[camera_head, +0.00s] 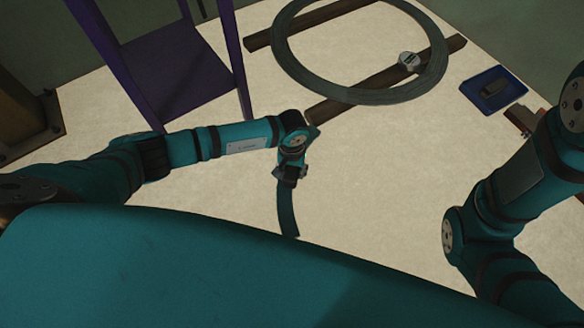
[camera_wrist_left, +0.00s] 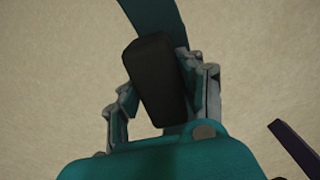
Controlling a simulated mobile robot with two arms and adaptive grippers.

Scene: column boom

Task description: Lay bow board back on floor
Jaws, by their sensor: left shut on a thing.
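The bow board (camera_head: 287,212) is a narrow, curved, dark teal strip. In the head view it hangs or lies below my left gripper (camera_head: 289,178), over the pale floor (camera_head: 370,190). My left gripper is shut on a dark block (camera_wrist_left: 157,75) that sits on the board, seemingly its grip. In the wrist view the teal board (camera_wrist_left: 152,15) runs out past the block at the top, between the fingers of my left gripper (camera_wrist_left: 160,85). I cannot tell whether the board touches the floor. My right arm shows at the right, but its gripper is out of view.
A blue tray (camera_head: 516,84) holds a dark object. A purple stand (camera_head: 185,75) and brown post (camera_head: 22,115) are left. The central floor is clear.

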